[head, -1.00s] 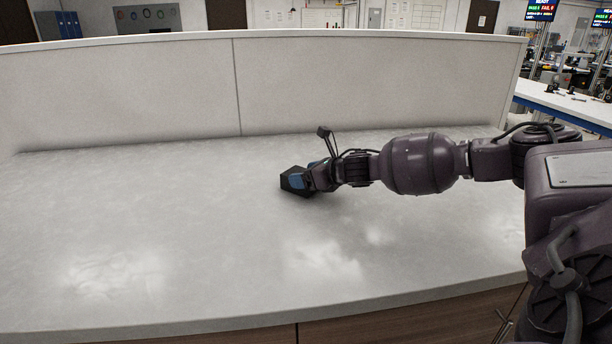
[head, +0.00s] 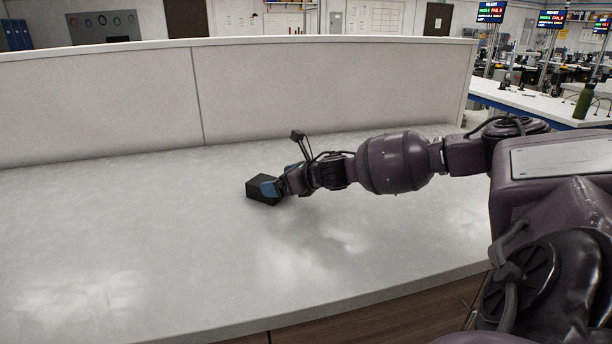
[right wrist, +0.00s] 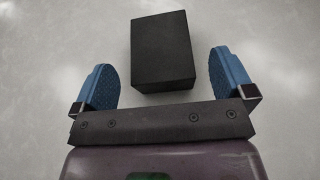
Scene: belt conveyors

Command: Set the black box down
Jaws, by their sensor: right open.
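The black box (head: 260,189) rests on the light grey counter (head: 150,215), near its middle. It also shows in the right wrist view (right wrist: 162,52), lying on the counter surface. My right gripper (head: 276,188) is low over the counter, at the box's right side in the head view. Its two blue fingers stand apart in the right wrist view (right wrist: 164,82), one on each side of the box's near end, with a gap on both sides. The far part of the box extends beyond the fingertips. My left gripper is in neither view.
A low pale partition (head: 330,90) runs along the back of the counter. The counter is clear to the left and in front of the box. A green bottle (head: 583,101) stands on a separate white bench (head: 530,104) at the far right.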

